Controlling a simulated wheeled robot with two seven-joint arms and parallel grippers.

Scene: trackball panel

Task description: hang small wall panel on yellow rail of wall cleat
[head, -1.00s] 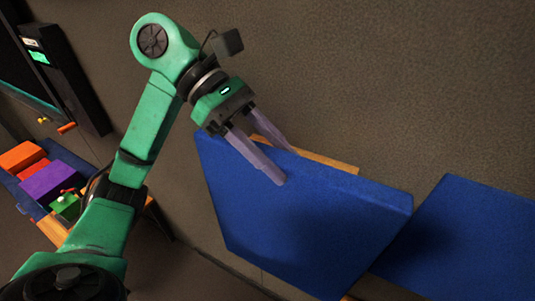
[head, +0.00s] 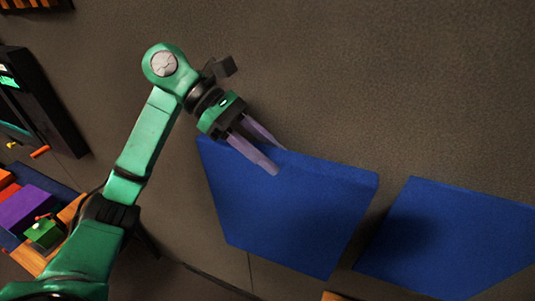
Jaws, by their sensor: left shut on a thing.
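A blue panel (head: 285,215), which I take to be the small wall panel, hangs tilted in the picture in front of the grey wall. My left gripper (head: 277,160) is shut on the panel's top edge, near its upper left corner, with one finger in front and the other behind. No yellow rail or wall cleat can be made out; the panel may hide it. I cannot tell whether the panel touches the wall. My right gripper is not in view.
A second blue panel (head: 450,235) is to the right, with a narrow gap between the two. At the lower left, a wooden surface (head: 30,259) bears a purple block (head: 28,208) and a green box (head: 43,233). A dark cabinet (head: 45,95) is at the left.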

